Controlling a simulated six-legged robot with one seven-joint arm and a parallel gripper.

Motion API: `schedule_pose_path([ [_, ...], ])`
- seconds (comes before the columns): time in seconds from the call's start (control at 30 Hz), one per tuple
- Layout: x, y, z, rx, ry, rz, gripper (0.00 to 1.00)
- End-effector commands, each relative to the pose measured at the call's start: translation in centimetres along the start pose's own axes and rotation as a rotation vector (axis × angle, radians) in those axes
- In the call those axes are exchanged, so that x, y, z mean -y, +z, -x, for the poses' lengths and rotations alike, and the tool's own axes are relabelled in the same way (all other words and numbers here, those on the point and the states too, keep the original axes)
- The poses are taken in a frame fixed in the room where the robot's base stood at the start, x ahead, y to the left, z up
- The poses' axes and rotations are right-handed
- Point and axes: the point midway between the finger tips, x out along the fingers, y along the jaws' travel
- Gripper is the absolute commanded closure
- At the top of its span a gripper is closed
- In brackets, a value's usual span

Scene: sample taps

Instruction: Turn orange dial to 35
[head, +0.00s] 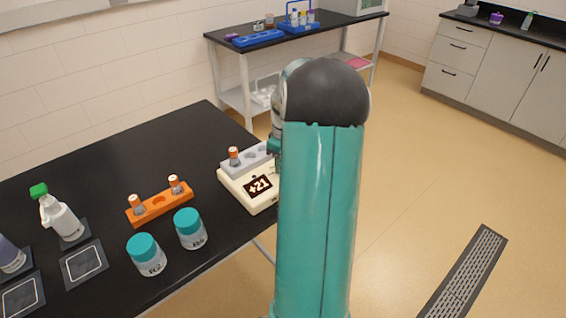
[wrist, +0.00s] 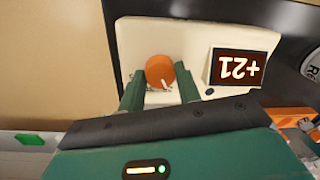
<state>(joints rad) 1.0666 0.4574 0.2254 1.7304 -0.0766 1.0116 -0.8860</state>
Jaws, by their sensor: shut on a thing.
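The orange dial (wrist: 160,71) is a round knob with a white pointer mark, on a cream device. In the wrist view the device's dark display (wrist: 238,66) reads +21, upside down. The same display (head: 258,187) reads +21 in the head view. My gripper (wrist: 160,88) has its two green fingers on either side of the dial and is shut on it. In the head view my arm hides the dial and most of the gripper.
A grey rack (head: 246,160) with an orange-capped vial is on the device's far side. An orange rack (head: 160,205) with two vials, two teal-lidded jars (head: 189,229) and a green-topped spray bottle (head: 60,215) stand to the left. The black table's (head: 120,160) far middle is clear.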

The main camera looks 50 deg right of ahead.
Motion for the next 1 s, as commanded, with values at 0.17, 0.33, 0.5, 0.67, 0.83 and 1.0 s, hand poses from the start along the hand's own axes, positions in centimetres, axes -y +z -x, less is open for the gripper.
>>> schedule_pose_path([
  [0.17,0.08,-0.18,0.03,-0.012,0.002,-0.164,0.9],
  [0.33,0.1,-0.17,0.0,-0.021,0.001,-0.325,0.9],
  [0.5,0.11,-0.12,-0.02,-0.03,0.0,-0.487,0.9],
  [0.67,0.09,-0.1,-0.01,-0.039,0.0,-0.639,0.9],
  [0.83,0.09,-0.1,0.01,-0.05,0.001,-0.801,0.9],
  [1.0,0.12,-0.07,0.01,-0.059,0.0,-0.961,0.9],
])
